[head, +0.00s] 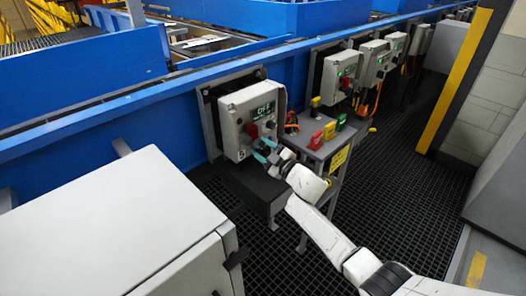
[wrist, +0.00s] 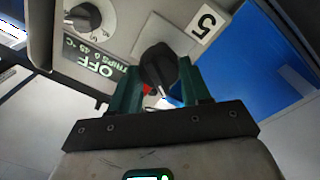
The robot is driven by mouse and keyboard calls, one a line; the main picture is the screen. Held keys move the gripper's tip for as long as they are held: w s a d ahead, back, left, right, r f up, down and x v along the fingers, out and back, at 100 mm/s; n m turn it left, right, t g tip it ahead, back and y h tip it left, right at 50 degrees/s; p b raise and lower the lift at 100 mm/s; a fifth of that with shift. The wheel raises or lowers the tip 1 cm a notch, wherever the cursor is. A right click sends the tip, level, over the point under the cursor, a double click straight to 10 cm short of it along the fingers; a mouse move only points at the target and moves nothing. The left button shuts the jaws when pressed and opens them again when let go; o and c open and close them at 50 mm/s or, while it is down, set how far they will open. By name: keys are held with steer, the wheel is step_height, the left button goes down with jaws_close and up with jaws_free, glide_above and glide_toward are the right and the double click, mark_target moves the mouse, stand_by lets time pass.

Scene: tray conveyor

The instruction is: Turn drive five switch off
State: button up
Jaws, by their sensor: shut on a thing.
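The drive five box (head: 238,128) is a grey enclosure on the blue conveyor side, with a dark display and a red part on its front. In the head view my gripper (head: 265,153) is at the lower front of the box and hides the knob. A black plate reading "OFF" (wrist: 88,70) and a pale dial (wrist: 82,17) are beside the knob in the wrist view.
A small grey stand (head: 322,150) with red, yellow and green items is right of the box. More drive boxes (head: 341,76) line the conveyor. A large grey cabinet (head: 110,225) fills the lower left. Dark grating (head: 400,185) covers the open floor.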

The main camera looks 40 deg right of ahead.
steer(key=n, duration=0.2)
steer(key=n+b, duration=0.1)
steer(key=shift+f+n, duration=0.25)
steer(key=shift+n, duration=0.15)
steer(key=shift+n+y+b, duration=0.3)
steer(key=shift+n+b, duration=0.4)
steer(key=shift+n, duration=1.1)
steer(key=o, duration=1)
steer(key=shift+r, duration=0.1)
steer(key=shift+o, duration=0.2)
steer(key=shift+s, duration=0.45)
steer(key=s+p, duration=0.3)
steer(key=s, duration=0.7)
steer(key=shift+d+f, duration=0.15)
steer(key=shift+f, duration=0.3)
steer(key=shift+w, duration=0.1)
